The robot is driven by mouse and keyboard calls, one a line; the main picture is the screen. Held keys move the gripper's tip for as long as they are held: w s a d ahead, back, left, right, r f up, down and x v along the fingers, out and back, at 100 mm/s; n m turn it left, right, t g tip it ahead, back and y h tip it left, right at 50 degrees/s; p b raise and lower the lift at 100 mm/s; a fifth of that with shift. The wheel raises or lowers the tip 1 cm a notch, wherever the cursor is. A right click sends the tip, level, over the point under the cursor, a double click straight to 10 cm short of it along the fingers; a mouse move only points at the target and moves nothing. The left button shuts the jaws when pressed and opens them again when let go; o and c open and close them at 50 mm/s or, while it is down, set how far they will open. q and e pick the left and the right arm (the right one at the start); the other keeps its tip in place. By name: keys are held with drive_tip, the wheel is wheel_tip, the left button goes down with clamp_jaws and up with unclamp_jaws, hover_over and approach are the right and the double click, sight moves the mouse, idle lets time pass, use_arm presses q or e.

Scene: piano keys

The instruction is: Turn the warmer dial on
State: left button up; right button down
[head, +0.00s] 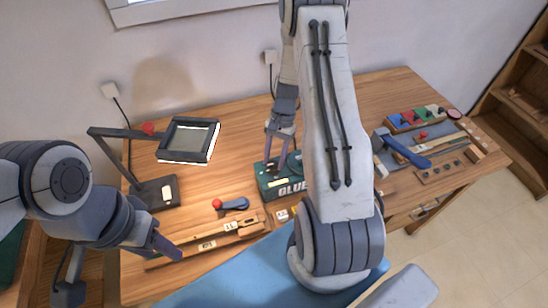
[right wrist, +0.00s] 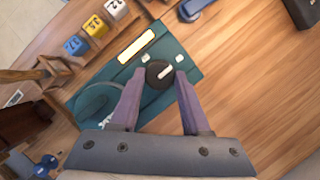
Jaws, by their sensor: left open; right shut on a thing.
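The glue warmer (head: 268,193) is a teal box lettered GLUE on the bench, partly hidden by my right arm in the head view. In the right wrist view, the warmer (right wrist: 182,48) shows a round dark dial (right wrist: 158,73) with a pale pointer, a pale yellow strip and two small white marks. My right gripper (head: 275,160) points down at the warmer, and its fingers (right wrist: 159,82) are on either side of the dial, shut on it. My left gripper (head: 162,248) is open and empty at the bench's front left.
A black lamp with a square head (head: 188,140) stands at the back left. A red-knobbed blue tool (head: 232,204) and a long wooden piece (head: 215,240) lie left of the warmer. Numbered blocks (right wrist: 95,26) stand beside it. Tools and coloured pieces (head: 420,115) fill the right side.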

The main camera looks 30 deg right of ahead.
drive_tip(key=shift+w+d, duration=0.1)
idle(0.4)
drive_tip(key=shift+c, duration=1.9)
unclamp_jaws()
drive_tip(key=b+v, duration=0.2)
drive_tip(key=v, duration=0.8)
drive_tip(key=shift+r, duration=0.3)
